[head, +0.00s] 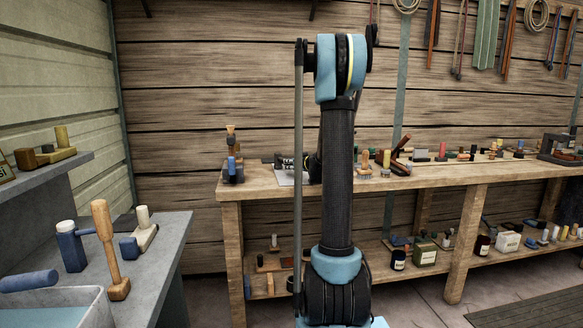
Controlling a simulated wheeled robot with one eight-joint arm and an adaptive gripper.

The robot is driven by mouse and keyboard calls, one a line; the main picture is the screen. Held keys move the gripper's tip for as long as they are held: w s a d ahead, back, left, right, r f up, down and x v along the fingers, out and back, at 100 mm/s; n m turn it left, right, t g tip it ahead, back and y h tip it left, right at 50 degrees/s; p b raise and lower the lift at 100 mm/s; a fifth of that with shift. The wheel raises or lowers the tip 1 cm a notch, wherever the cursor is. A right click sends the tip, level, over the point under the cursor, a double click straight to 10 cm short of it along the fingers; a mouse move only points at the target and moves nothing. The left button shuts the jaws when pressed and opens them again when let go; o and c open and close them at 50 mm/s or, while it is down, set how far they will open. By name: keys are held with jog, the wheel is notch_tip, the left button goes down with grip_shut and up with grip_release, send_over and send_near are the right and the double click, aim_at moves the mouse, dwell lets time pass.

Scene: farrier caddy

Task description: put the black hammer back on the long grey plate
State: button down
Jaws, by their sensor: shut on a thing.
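The long grey plate (285,179) lies at the left part of the wooden bench, partly hidden behind my arm. My gripper (314,168) is mostly hidden behind my upper arm; only a dark part shows at the arm's left edge, over the plate. It is shut on a dark thing that I take for the black hammer (279,159), which shows small just left of it, at the plate. I cannot tell whether the hammer touches the plate.
The wooden bench (470,170) holds several tools right of my arm. A wooden-and-blue tool (232,155) stands at its left end. A grey counter (150,268) with a mallet (107,250) and a basin (85,302) is at the near left.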

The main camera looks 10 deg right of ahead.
jog(key=shift+f, duration=0.1)
jog(key=c, duration=1.2)
grip_release()
jog(key=shift+c, duration=0.2)
jog(key=shift+v, duration=5.9)
jog(key=shift+d+f, duration=0.1)
